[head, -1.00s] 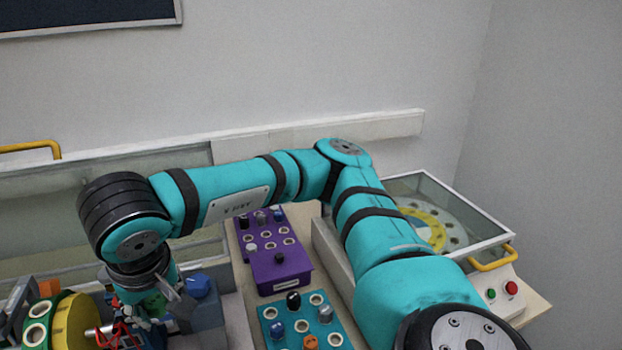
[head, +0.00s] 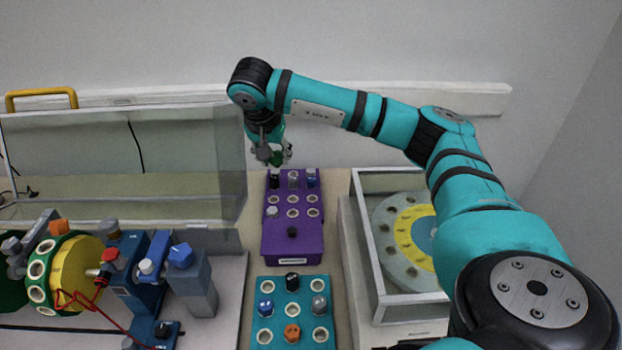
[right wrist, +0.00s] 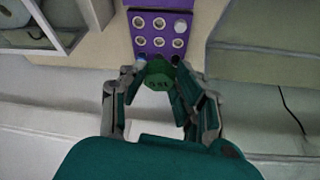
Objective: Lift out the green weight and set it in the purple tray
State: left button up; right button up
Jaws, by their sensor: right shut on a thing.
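My right gripper (head: 270,152) is above the back end of the purple tray, pointing down, shut on the green weight (head: 278,158). In the right wrist view the fingers of the right gripper (right wrist: 158,86) stand on both sides of the green weight (right wrist: 158,74). The purple tray (head: 292,244) has rows of white-rimmed holes, and black, grey and blue-topped weights stand in its back row; a light one stands further forward at left. The tray also shows in the right wrist view (right wrist: 149,32). My left gripper is out of view.
A teal tray (head: 262,341) with several weights stands in front of the purple tray. At left is a rotor rig with a yellow disc (head: 88,262) and blue blocks. A glass-lidded box (head: 380,290) is at right. A clear panel (head: 190,160) stands behind the rig.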

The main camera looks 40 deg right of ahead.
jog(key=d+f+m, duration=0.2)
jog(key=d+f, duration=0.1)
jog(key=d, duration=0.5)
jog(key=shift+m+g+h, duration=0.4)
jog(key=shift+m+g, duration=0.1)
jog(key=d+f+b, duration=0.1)
jog(key=f+b, duration=0.2)
jog(key=f, duration=0.3)
jog(key=d+f+b, duration=0.1)
jog(key=f+b, duration=0.2)
jog(key=f, duration=0.3)
jog(key=d+f+b, duration=0.1)
jog(key=f+b, duration=0.2)
jog(key=f, duration=0.4)
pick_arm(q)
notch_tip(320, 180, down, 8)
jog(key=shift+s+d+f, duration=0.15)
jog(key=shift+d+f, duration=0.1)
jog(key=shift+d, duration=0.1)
pick_arm(e)
jog(key=shift+f, duration=0.1)
pick_arm(q)
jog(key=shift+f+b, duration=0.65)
jog(key=shift+b, duration=0.05)
pick_arm(e)
jog(key=shift+f, duration=1.15)
jog(key=o, duration=0.9)
jog(key=shift+c, duration=0.2)
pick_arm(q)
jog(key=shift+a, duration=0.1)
